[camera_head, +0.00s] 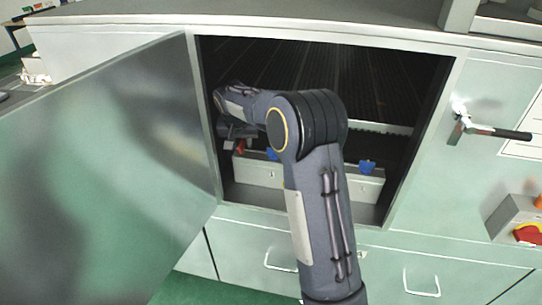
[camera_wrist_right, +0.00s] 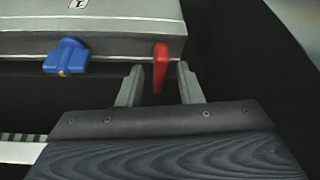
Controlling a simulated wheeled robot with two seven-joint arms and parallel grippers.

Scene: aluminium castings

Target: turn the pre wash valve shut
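A grey valve box (camera_head: 255,170) stands inside the open cabinet, and its edge fills the top of the wrist view (camera_wrist_right: 110,42). A red valve handle (camera_wrist_right: 160,67) sticks out from it, seen narrow and edge-on; it also shows at the box's left end in the head view (camera_head: 240,147). No readable label tells whether it is the pre wash valve. My right gripper (camera_wrist_right: 158,80) has its two fingers apart, one on each side of the red handle, with gaps visible. In the head view my arm hides part of the box. My left gripper is not in view.
Blue valve handles (camera_head: 367,167) sit on the same box; one (camera_wrist_right: 66,57) is left of my fingers. The cabinet door (camera_head: 110,170) stands open at left. The cabinet's right wall (camera_head: 425,140) borders the opening. A red knob (camera_head: 528,234) is outside at right.

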